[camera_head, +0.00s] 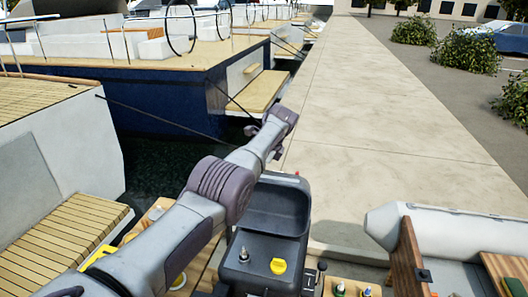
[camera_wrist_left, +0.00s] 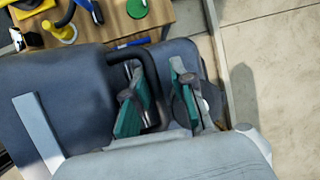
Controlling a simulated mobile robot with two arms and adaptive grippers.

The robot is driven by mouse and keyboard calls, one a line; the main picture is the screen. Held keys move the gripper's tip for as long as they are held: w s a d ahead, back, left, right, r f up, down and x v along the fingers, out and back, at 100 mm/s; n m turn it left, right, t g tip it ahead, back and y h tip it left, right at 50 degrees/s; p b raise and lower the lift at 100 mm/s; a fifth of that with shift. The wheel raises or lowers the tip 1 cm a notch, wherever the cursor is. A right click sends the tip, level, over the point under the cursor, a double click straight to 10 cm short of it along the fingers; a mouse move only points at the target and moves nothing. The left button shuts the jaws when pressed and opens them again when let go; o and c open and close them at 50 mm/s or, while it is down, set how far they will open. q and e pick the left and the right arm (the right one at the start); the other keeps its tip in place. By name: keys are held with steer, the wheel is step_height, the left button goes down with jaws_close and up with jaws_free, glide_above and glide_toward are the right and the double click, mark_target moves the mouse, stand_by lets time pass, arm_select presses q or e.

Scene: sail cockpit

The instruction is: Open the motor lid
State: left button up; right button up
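The dark grey motor (camera_head: 258,255) stands at the lower middle in the head view, with a yellow cap (camera_head: 279,266) on its upper face. Its lid (camera_head: 278,205) appears raised behind that face, its hollow inner side showing. In the left wrist view, the motor's dark blue-grey casing (camera_wrist_left: 65,95) fills the left. My left gripper (camera_wrist_left: 158,102) is open there, with teal-padded fingers on either side of a black bar handle (camera_wrist_left: 151,88). Contact between pads and bar cannot be told. In the head view, my left arm hides part of the scene. My right gripper is out of view.
A wooden surface (camera_wrist_left: 95,33) carries a yellow bottle (camera_wrist_left: 60,31) and a green round item (camera_wrist_left: 137,8). Concrete dock (camera_head: 365,120) lies beyond the motor. A grey inflatable boat (camera_head: 450,228) is at right, a blue-hulled boat (camera_head: 170,100) at left.

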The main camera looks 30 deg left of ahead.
arm_select(q)
steer(key=v, duration=1)
steer(key=shift+d+r, duration=0.25)
steer(key=shift+r, duration=0.05)
steer(key=shift+s+d+r, duration=0.1)
steer(key=shift+d+r, duration=0.05)
steer(key=shift+r, duration=0.4)
steer(key=shift+r, duration=0.1)
